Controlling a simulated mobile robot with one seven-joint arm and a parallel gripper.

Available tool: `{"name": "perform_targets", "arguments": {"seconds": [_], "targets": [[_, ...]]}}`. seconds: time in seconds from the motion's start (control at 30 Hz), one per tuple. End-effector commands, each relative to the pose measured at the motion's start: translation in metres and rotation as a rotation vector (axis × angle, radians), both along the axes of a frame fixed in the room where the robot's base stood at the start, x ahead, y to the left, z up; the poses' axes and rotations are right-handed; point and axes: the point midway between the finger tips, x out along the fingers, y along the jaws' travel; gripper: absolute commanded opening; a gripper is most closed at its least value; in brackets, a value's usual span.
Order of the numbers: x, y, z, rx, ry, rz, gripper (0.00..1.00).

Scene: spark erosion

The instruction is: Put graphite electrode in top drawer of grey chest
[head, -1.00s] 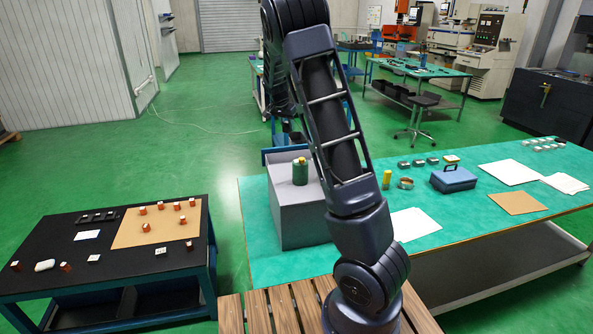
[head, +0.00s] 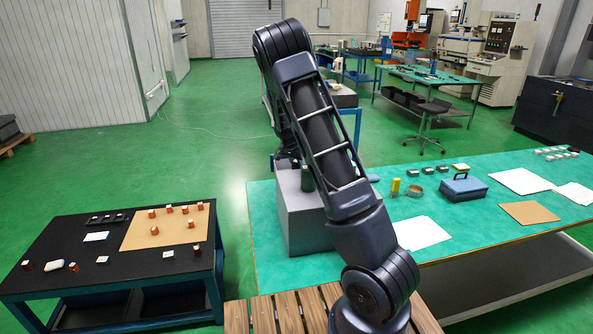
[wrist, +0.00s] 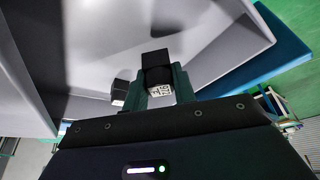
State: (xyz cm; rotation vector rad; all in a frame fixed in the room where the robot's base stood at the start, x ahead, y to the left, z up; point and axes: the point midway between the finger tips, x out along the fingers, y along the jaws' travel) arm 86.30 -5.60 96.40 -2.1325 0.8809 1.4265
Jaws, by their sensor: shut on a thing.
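In the wrist view my gripper (wrist: 161,88) is shut on a black block with a white printed label, the graphite electrode (wrist: 156,63). The electrode is over a light grey, open, box-like space (wrist: 95,45), which looks like the chest's open drawer. A second small black block with a white label (wrist: 119,92) shows to the left of my fingers. I cannot tell whether the held electrode touches the drawer floor. In the head view the grey chest (head: 303,222) stands on the green table, partly behind my arm. My gripper and the drawer are hidden there.
The green table (head: 440,215) also holds a blue case (head: 463,187), a yellow cylinder (head: 395,187), and papers (head: 421,232). A black table (head: 60,250) with several copper-coloured pieces stands at left. Green floor is clear between and behind the tables.

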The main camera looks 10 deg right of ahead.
Motion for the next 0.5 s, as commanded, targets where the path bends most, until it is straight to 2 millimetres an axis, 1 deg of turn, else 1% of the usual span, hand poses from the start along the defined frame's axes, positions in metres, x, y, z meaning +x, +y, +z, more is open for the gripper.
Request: {"name": "perform_targets", "arguments": {"seconds": [0.03, 0.1, 0.2, 0.5], "targets": [[-0.001, 0.000, -0.008, -0.002, 0.003, 0.000, 0.04], [-0.001, 0.000, -0.019, -0.002, 0.003, 0.000, 0.04], [0.000, -0.001, -0.030, -0.001, 0.002, 0.000, 0.04], [0.000, 0.000, -0.032, -0.001, 0.001, 0.001, 0.04]]}}
